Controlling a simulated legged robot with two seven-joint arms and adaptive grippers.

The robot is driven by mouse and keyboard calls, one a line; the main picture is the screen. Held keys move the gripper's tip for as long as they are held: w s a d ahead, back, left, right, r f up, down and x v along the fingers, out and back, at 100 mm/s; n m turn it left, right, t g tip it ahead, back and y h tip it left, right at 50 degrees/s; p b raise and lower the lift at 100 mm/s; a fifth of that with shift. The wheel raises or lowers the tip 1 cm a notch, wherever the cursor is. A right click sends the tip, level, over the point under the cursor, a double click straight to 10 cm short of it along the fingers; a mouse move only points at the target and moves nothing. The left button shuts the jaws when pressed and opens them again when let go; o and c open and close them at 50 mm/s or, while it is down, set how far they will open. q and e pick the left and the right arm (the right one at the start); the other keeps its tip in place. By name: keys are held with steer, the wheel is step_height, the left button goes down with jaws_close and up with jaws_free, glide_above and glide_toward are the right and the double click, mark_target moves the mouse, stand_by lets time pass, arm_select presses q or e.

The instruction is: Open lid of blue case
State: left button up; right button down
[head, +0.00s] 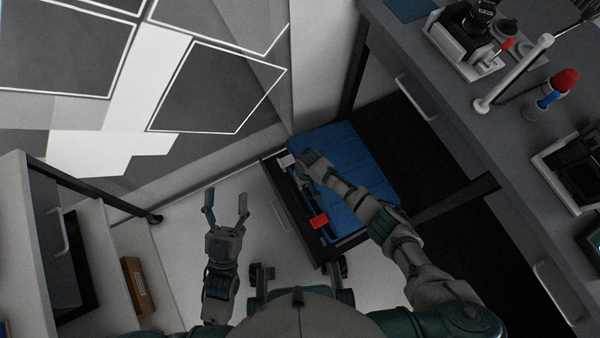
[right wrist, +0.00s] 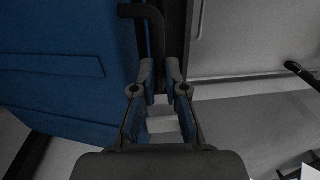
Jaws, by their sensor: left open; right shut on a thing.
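The blue case (head: 348,165) sits on a dark low cart in the middle of the head view, its ribbed lid shut as far as I can see. It fills the left of the right wrist view (right wrist: 60,75). My right gripper (head: 300,162) is at the case's far left corner. In the right wrist view its fingertips (right wrist: 160,78) close on a black bent handle (right wrist: 150,20) beside the blue case; the exact contact is dark. My left gripper (head: 227,200) is open and empty, above the floor left of the case.
A red part (head: 319,221) shows on the cart's near left side. A grey bench (head: 455,115) with tools stands at right. A shelf unit (head: 100,260) with a brown box (head: 137,285) stands at lower left. White floor (head: 185,215) is clear between shelf and cart.

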steer(key=shift+g+y, duration=0.3)
steer(key=shift+y, duration=0.5)
steer(key=d+r+p, duration=0.1)
steer(key=r, duration=0.1)
steer(key=w+d+r, duration=0.1)
steer(key=r+p, duration=0.1)
steer(key=r, duration=0.1)
steer(key=shift+w+d+r+p, duration=0.15)
steer(key=shift+d+r+p, duration=0.2)
steer(key=shift+d, duration=0.05)
arm_select(q)
step_height(320, 180, down, 13)
steer(key=a+g+y+p, duration=0.1)
steer(key=g+y+p, duration=0.1)
steer(key=g, duration=0.9)
steer(key=shift+a+m+y, duration=0.3)
steer(key=shift+m, duration=0.1)
arm_select(e)
steer(key=shift+y, duration=0.3)
steer(key=shift+w+d+r, duration=0.25)
steer(key=shift+d+r, duration=0.35)
steer(key=shift+r, duration=0.1)
steer(key=shift+w+d+r, duration=0.2)
steer(key=shift+d+r, duration=0.45)
steer(key=shift+r, duration=0.1)
steer(key=shift+w+d+r, duration=0.25)
steer(key=shift+d+r, duration=0.35)
steer(key=shift+r, duration=0.1)
arm_select(q)
steer(key=shift+s, duration=0.1)
